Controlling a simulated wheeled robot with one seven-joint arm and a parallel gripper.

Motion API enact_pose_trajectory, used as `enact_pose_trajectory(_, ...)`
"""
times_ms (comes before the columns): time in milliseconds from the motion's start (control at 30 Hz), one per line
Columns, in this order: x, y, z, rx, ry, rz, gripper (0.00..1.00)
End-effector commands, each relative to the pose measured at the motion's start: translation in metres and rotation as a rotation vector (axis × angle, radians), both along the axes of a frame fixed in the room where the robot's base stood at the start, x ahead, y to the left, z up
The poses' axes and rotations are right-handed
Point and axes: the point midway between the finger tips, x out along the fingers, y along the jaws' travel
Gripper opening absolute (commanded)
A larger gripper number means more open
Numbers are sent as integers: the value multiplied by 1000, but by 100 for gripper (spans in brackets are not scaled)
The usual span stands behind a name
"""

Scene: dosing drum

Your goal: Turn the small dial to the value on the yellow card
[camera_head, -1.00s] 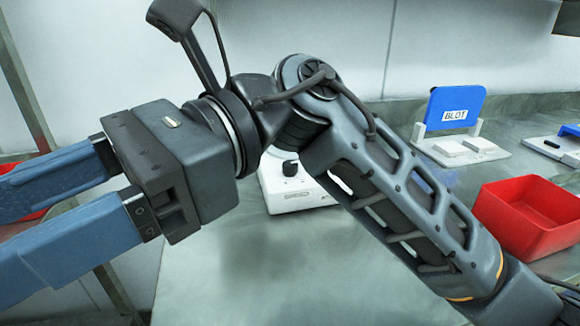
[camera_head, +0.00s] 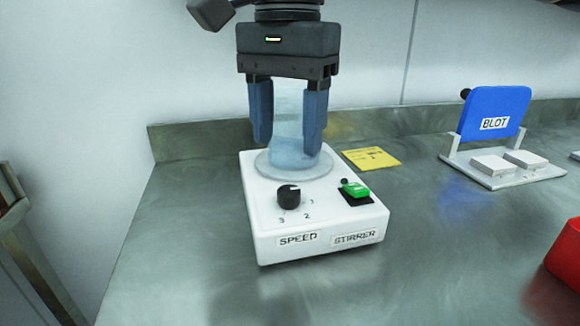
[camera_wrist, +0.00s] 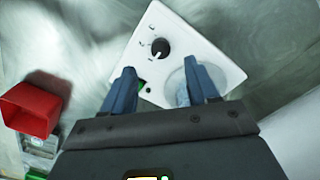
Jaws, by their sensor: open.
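The small dial (camera_head: 289,196) is a black knob on the white SPEED/STIRRER box (camera_head: 262,228). The numbers 3 and 2 read in front of it; another mark is too small to read. A pale pointer mark shows on the knob, but its setting is unclear. The dial also shows in the wrist view (camera_wrist: 160,48), beyond the fingertips. The yellow card (camera_head: 371,158) lies behind the box; its writing is unreadable. My gripper (camera_head: 286,146) is open, fingers down, above the box's rear, apart from the dial. A clear beaker (camera_head: 290,150) shows between the fingers.
The beaker stands on the box's round plate (camera_head: 268,168), close to my fingers. A green switch (camera_head: 355,189) is right of the dial. A blue BLOT stand (camera_head: 495,110) and a red bin (camera_head: 566,258) are to the right. The counter in front is clear.

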Motion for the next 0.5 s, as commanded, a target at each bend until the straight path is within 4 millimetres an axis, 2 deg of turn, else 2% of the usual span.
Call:
enact_pose_trajectory(167, 1, -2, -12, -10, -5, 0, 59)
enact_pose_trajectory(500, 1, -2, -62, -6, -3, 0, 59)
